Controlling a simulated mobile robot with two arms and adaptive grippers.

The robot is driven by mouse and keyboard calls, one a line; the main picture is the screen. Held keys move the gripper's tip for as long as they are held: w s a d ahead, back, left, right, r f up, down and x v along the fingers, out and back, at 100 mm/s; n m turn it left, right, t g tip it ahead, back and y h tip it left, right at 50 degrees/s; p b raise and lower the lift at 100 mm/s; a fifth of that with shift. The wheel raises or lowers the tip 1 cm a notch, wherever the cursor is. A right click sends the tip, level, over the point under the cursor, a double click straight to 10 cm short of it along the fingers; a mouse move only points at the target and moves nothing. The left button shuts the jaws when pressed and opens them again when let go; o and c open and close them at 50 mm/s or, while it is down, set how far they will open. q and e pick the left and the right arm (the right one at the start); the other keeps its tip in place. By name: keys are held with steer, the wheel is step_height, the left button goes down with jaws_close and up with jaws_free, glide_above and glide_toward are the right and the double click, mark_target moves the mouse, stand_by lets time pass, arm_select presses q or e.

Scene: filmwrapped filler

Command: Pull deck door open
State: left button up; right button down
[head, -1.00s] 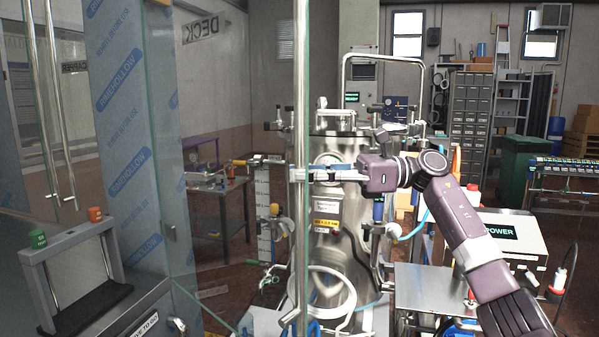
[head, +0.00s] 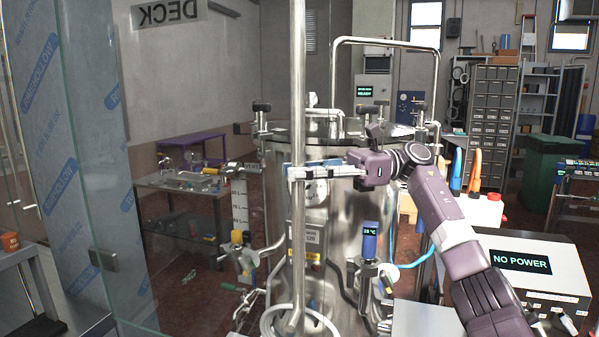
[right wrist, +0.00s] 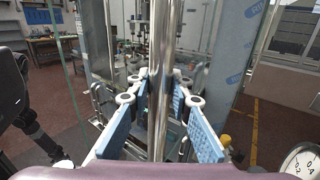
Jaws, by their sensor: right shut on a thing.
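The deck door is a clear glass panel with a mirrored DECK label (head: 168,12) at the upper left of the head view. Its tall steel handle bar (head: 297,90) runs upright through the middle of that view. My right gripper (head: 298,172) comes in from the right and is shut around the bar at mid-height. In the right wrist view, the bar (right wrist: 162,60) passes upright between the blue-padded fingers of the same gripper (right wrist: 160,110). My left gripper is in neither view. The glass is so clear that its exact outline is hard to tell.
A large steel vessel (head: 345,215) with pipes and hoses stands behind the bar. A film-wrapped panel (head: 50,130) is at the left. A box reading NO POWER (head: 525,265) stands at lower right. A workbench (head: 185,185) is behind, with floor visible around it.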

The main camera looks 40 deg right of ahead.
steer(key=shift+w+d+f, duration=0.15)
steer(key=shift+w+f, duration=0.05)
steer(key=shift+w, duration=0.05)
steer(key=c, duration=2.2)
jaws_free()
steer(key=shift+s, duration=0.1)
steer(key=o, duration=0.5)
steer(key=shift+w+a, duration=0.2)
steer(key=shift+w, duration=0.05)
steer(key=shift+c, duration=0.2)
steer(key=shift+r, duration=0.1)
steer(key=shift+s, duration=0.1)
steer(key=v, duration=1.2)
